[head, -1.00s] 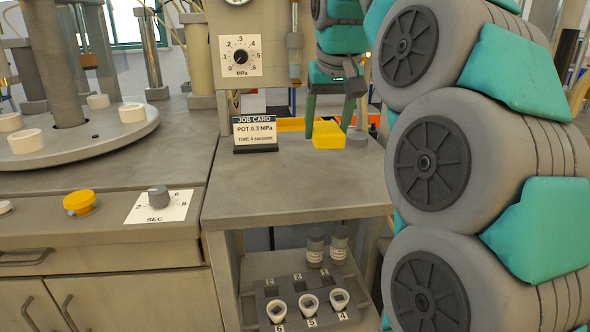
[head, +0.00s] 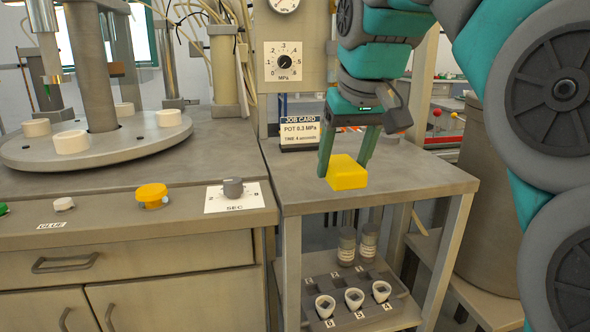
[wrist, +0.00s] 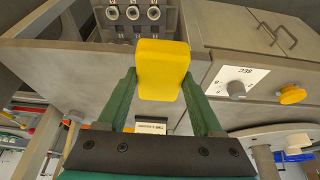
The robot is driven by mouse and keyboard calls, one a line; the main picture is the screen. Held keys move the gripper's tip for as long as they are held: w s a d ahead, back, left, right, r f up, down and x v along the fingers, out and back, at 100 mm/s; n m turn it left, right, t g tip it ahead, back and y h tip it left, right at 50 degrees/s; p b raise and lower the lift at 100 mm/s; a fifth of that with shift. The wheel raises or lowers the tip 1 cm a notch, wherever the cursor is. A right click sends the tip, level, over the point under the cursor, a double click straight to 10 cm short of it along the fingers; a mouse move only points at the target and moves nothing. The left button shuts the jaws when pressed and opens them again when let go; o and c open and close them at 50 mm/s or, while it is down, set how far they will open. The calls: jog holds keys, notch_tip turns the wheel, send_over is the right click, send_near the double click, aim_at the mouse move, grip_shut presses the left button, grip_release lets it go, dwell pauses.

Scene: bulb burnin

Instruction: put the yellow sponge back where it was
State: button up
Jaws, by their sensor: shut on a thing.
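The yellow sponge (head: 346,173) is a small block held between the green fingers of my gripper (head: 347,166), over the front part of the small grey side table (head: 410,165). In the wrist view the sponge (wrist: 162,68) sits at the fingertips, between both fingers. My gripper (wrist: 160,88) is shut on it. The sponge appears to be above the table top; the exact gap cannot be told.
A job card (head: 300,134) stands at the table's back left. The lower shelf holds a rack (head: 336,318) with white cups and two jars (head: 347,246). Left is a bench with a SEC dial (head: 233,188), a yellow button (head: 151,195) and a round turntable (head: 30,153).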

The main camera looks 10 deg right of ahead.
send_over(303, 180)
jog(key=s, duration=0.1)
jog(key=shift+s+f+p, duration=0.2)
jog(key=shift+f+p, duration=0.25)
jog(key=shift+f, duration=1.8)
jog(key=shift+f, duration=0.2)
jog(key=o, duration=1.3)
jog(key=shift+r, duration=0.1)
